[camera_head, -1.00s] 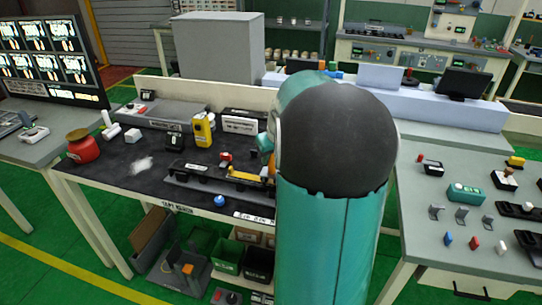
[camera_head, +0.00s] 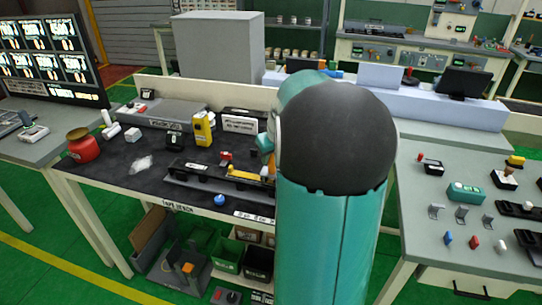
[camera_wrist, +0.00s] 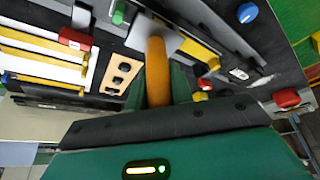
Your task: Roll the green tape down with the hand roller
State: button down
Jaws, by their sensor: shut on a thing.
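In the wrist view my gripper (camera_wrist: 158,88) is shut on the orange handle (camera_wrist: 157,62) of the hand roller. A grey plate lies at the handle's far end, and the roller's wheel cannot be made out. A yellow strip (camera_wrist: 200,52) runs along a dark fixture beside the handle. In the head view my arm hides most of the gripper. A bit of orange (camera_head: 265,172) shows at the arm's left edge, by the right end of the yellow strip (camera_head: 243,175) on the black bench. I cannot make out green tape on the strip in either view.
Bins (camera_head: 227,255) sit below. A grey table (camera_head: 425,220) with small parts is at right. The bench's left front is mostly clear.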

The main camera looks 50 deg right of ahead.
jog(key=shift+f, duration=0.2)
jog(key=shift+w+a+f, duration=0.1)
jog(key=shift+w+a, duration=0.45)
jog(key=shift+w, duration=0.4)
jog(key=shift+w+a+f, duration=0.1)
jog(key=shift+w+a, duration=0.45)
jog(key=shift+w, duration=0.35)
jog(key=shift+w+a, duration=0.35)
jog(key=shift+w, duration=0.3)
jog(key=shift+w+a, duration=0.35)
jog(key=shift+w, duration=0.35)
jog(key=shift+w+a, duration=0.35)
jog(key=shift+w, duration=0.3)
jog(key=shift+s+d, duration=0.1)
jog(key=shift+s, duration=0.05)
jog(key=shift+s+d+r, duration=0.1)
jog(key=shift+s+d, duration=0.55)
jog(key=shift+s, duration=0.6)
jog(key=shift+s+d+f, duration=0.1)
jog(key=shift+s+d, duration=0.55)
jog(key=shift+s, duration=0.65)
jog(key=shift+s+d+r, duration=0.1)
jog(key=shift+s+d, duration=0.55)
jog(key=shift+s, duration=0.6)
jog(key=shift+d+r, duration=0.1)
jog(key=shift+r, duration=4.15)
